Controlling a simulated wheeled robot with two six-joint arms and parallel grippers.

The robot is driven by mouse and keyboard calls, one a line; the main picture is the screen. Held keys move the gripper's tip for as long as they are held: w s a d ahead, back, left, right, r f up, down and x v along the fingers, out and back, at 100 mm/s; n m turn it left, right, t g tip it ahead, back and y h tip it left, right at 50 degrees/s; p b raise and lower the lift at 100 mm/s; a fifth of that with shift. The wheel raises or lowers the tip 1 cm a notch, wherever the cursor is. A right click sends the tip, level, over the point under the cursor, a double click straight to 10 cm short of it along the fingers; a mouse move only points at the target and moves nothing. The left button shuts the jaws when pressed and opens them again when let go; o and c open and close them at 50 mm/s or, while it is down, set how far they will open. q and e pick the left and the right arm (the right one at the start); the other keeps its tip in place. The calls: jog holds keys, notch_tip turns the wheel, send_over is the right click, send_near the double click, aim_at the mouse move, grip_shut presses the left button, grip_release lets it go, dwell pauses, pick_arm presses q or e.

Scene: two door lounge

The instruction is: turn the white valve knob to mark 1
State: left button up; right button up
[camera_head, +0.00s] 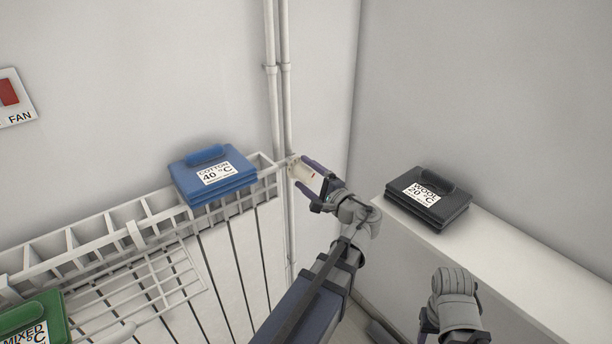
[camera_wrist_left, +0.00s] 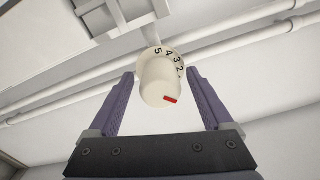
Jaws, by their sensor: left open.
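The white valve knob (camera_wrist_left: 158,84) sits at the end of the radiator pipework, with a red mark on its lower right in the left wrist view. Its collar shows the numbers 5, 4, 3 and 2; further marks are cut off by the knob, so I cannot tell which one the red mark meets. In the head view the knob (camera_head: 300,170) is partly covered by my left gripper (camera_head: 307,178). The left gripper (camera_wrist_left: 163,74) is open, its fingers on either side of the knob, with a gap at the right finger. My right gripper is only partly seen at the lower right.
A white radiator with a rack (camera_head: 150,285) fills the left, bearing a blue COTTON pack (camera_head: 212,175) and a green MIXED pack (camera_head: 35,318). A dark WOOL pack (camera_head: 428,198) lies on the white ledge (camera_head: 500,250). Vertical pipes (camera_head: 278,90) rise behind the knob.

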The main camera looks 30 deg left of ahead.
aim_at(311, 180)
pick_arm(q)
jog(key=shift+d, duration=0.1)
jog(key=v, duration=0.7)
jog(key=shift+s+d, duration=0.2)
jog(key=shift+d, duration=0.15)
jog(key=shift+f, duration=0.1)
jog(key=s+d+f+n+g+h, duration=0.1)
jog(key=s+d+f+g+h, duration=0.1)
jog(key=d+f+h, duration=0.35)
jog(key=s+d+f+n+g+h, duration=0.2)
jog(key=s+f, duration=0.1)
jog(key=f, duration=0.6)
jog(key=s+d+f+g+h, duration=0.2)
jog(key=s+d+f+h, duration=0.2)
jog(key=d, duration=0.4)
jog(key=s+d+f+g+h, duration=0.1)
jog(key=s+d+f+h, duration=0.3)
jog(key=d, duration=0.4)
notch_tip(311, 180, up, 15)
jog(key=p, duration=1.4)
jog(key=shift+s+r+n+p, duration=0.2)
jog(key=shift+n+p, duration=0.1)
jog(key=shift+n, duration=0.1)
